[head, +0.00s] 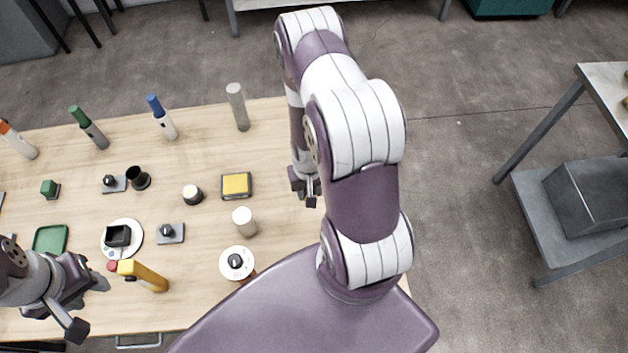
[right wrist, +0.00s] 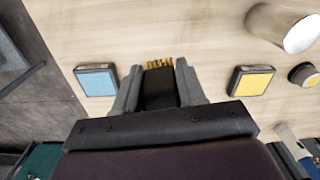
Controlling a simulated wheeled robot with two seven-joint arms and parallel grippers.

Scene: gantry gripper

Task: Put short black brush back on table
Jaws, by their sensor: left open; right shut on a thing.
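In the right wrist view, the short black brush (right wrist: 159,88) sits between the fingers of my right gripper (right wrist: 160,84), which is shut on it. Its tan bristles show at the far end, over the wooden table (right wrist: 190,25). I cannot tell whether the brush touches the table. In the head view, my right gripper (head: 304,188) is over the right side of the table (head: 200,285), partly covered by my own arm. The brush cannot be made out there.
In the right wrist view, a blue pad (right wrist: 97,81) lies left of the brush and a yellow pad (right wrist: 251,82) lies right. Bare wood surrounds the brush's tip. Several bottles, pens and small parts cover the table's left and middle. A grey metal cart (head: 555,185) stands far right.

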